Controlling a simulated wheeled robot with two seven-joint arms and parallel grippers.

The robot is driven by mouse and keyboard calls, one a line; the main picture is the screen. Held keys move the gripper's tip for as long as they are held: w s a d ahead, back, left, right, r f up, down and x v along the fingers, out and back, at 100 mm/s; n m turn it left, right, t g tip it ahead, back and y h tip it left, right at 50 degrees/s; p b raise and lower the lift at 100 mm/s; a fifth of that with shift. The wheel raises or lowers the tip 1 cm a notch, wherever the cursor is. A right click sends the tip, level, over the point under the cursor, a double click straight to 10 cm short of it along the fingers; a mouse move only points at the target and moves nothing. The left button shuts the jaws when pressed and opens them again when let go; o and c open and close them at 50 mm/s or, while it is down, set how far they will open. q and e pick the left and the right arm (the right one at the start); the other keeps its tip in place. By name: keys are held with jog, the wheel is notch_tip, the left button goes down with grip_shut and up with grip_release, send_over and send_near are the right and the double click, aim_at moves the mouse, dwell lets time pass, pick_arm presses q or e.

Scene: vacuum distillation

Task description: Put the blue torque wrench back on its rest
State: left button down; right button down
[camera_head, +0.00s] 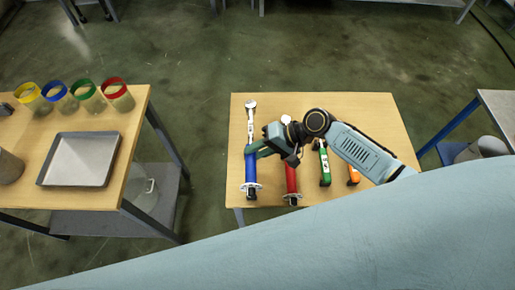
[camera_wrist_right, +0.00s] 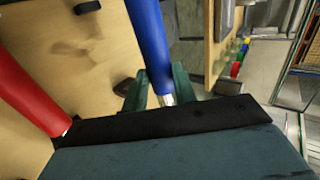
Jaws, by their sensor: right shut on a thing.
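The blue torque wrench (camera_head: 251,172) is at the left side of the small wooden table (camera_head: 382,112), its silver head toward the far edge and its blue handle toward me. My right gripper (camera_head: 252,149) reaches it from the right and is shut on it near the top of the blue handle. In the right wrist view the blue handle (camera_wrist_right: 150,40) runs between the two green fingers (camera_wrist_right: 160,82). A black block (camera_wrist_right: 122,87) shows on the table beside it. Whether the wrench touches its rest is hard to tell. My left gripper is not in view.
A red wrench (camera_head: 291,180) lies close right of the blue one, partly under my right arm. A green tool (camera_head: 324,167) and an orange tool (camera_head: 353,174) are further right. The left table (camera_head: 130,108) holds a metal tray (camera_head: 80,183) and several coloured-rim jars.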

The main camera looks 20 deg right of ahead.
jog(key=shift+w+f+b, duration=0.1)
jog(key=shift+f+b, duration=1.85)
jog(key=shift+f, duration=0.45)
jog(key=shift+f+b, duration=1.1)
jog(key=shift+f, duration=0.5)
jog(key=c, duration=1)
grip_release()
jog(key=shift+c, duration=0.2)
jog(key=shift+s+f, duration=0.2)
jog(key=p+v, duration=0.1)
jog(key=v, duration=1.2)
jog(key=shift+w+d+r, duration=0.1)
jog(key=shift+d+r, duration=0.05)
jog(key=shift+r, duration=0.05)
